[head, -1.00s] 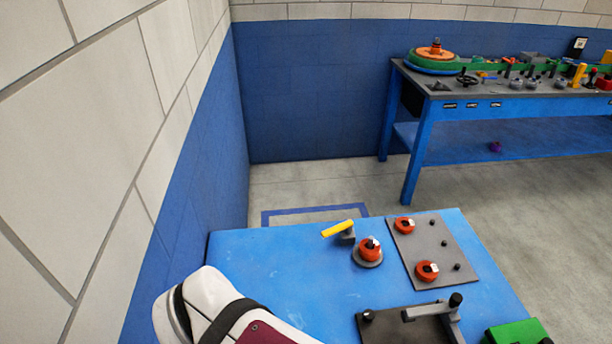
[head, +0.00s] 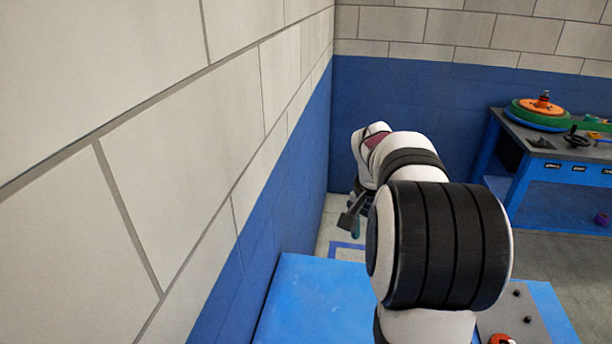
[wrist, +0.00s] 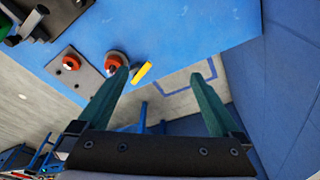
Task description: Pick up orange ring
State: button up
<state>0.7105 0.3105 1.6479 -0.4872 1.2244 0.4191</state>
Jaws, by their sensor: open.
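An orange-red ring-like piece (wrist: 112,62) sits on a round grey base in the wrist view, beside my left finger, which partly overlaps it. Another (wrist: 71,63) lies on the dark plate; one on that plate shows at the bottom edge of the head view (head: 502,339). A larger orange ring (head: 540,106) lies on a green ring on the far bench. My gripper (wrist: 167,84) is open, with nothing seen between its green fingers.
The blue table (head: 312,297) has clear surface on its left. A yellow-handled clamp (wrist: 142,73) stands near the ring on the round base. A dark fixture (wrist: 28,27) is at the wrist view's upper left. A blue-and-block wall (head: 295,160) runs close along the left.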

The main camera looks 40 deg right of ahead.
jog(key=s+d+f+m+g+h, duration=0.1)
jog(key=s+d+f+m, duration=0.2)
jog(key=d, duration=0.5)
jog(key=s+d+f+m, duration=0.1)
jog(key=s+d+f, duration=0.3)
jog(key=d, duration=0.5)
jog(key=s+d+f+m+g+h, duration=0.1)
jog(key=s+d+m, duration=0.1)
jog(key=s+d, duration=0.45)
jog(key=shift+m, duration=0.3)
jog(key=x, duration=0.5)
jog(key=d+x, duration=0.1)
jog(key=x, duration=1)
jog(key=shift+w+d, duration=0.3)
jog(key=shift+w, duration=0.05)
jog(key=c, duration=1.4)
jog(key=shift+r, duration=0.1)
